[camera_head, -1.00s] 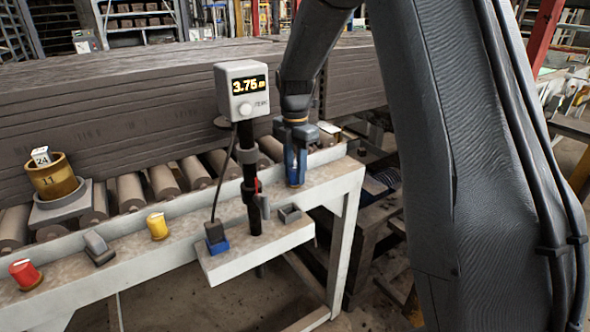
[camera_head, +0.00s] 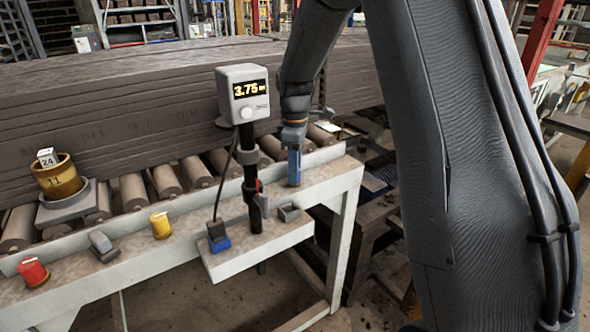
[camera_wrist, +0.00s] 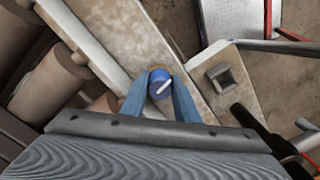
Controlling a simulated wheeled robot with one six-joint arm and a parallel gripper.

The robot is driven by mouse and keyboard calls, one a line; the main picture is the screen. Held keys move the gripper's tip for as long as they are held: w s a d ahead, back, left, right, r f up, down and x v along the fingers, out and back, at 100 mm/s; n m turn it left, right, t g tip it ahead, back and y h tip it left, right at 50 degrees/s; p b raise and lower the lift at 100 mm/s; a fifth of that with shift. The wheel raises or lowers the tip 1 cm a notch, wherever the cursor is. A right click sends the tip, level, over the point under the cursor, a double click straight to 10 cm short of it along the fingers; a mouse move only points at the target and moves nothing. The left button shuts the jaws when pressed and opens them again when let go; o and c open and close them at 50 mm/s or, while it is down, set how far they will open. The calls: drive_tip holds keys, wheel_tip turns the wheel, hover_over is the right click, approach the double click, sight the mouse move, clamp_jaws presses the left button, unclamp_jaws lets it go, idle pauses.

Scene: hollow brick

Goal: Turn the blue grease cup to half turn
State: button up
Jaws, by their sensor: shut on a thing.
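The blue grease cup (camera_wrist: 160,84) has a round blue cap with a white pointer line, seen from above in the wrist view. The line runs slantwise, from lower left to upper right. A bit of brass-coloured base shows at its far edge. My gripper (camera_wrist: 160,88) is shut on the cup, with one blue finger on each side. In the head view my gripper (camera_head: 294,178) points down at the right end of the bench rail, and its fingers hide the cup there.
A yellow cup (camera_head: 160,225) and a red cup (camera_head: 30,272) stand farther left on the bench rail (camera_head: 190,222). A display (camera_head: 247,92) reading 3.75 stands on a black post just left of my arm. A small grey holder (camera_head: 289,212) sits close by on the front shelf.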

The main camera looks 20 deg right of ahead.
drive_tip(key=m, duration=0.5)
drive_tip(key=shift+r+m, duration=0.1)
drive_tip(key=shift+m, duration=0.2)
drive_tip(key=m, duration=0.4)
drive_tip(key=shift+p, duration=0.4)
drive_tip(key=m, duration=0.5)
drive_tip(key=shift+a+m, duration=0.1)
drive_tip(key=shift+m, duration=2.6)
drive_tip(key=shift+a, duration=0.1)
drive_tip(key=o, duration=1.1)
drive_tip(key=shift+c, duration=0.2)
